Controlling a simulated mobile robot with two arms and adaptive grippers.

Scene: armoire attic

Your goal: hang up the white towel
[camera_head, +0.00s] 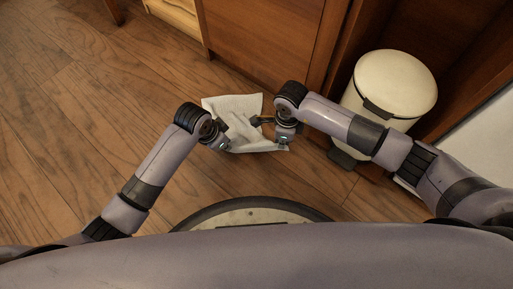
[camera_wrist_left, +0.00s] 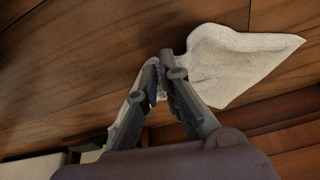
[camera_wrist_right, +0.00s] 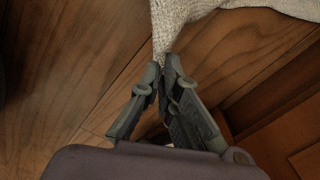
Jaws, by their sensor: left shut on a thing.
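The white towel (camera_head: 240,106) hangs spread between my two grippers in the head view, above the wooden floor. My left gripper (camera_head: 222,126) is shut on the towel's left part. In the left wrist view, the towel (camera_wrist_left: 238,60) is bunched between the left fingertips (camera_wrist_left: 160,66) and fans out to the right. My right gripper (camera_head: 257,120) is at the towel's right part. In the right wrist view, a narrow gathered part of the towel (camera_wrist_right: 168,28) runs down between the right fingertips (camera_wrist_right: 163,68), which are closed on it.
A cream pedal bin (camera_head: 395,82) stands to the right, close to my right arm. A brown wooden cabinet (camera_head: 262,40) stands just beyond the towel. The plank floor (camera_head: 70,130) is clear on the left.

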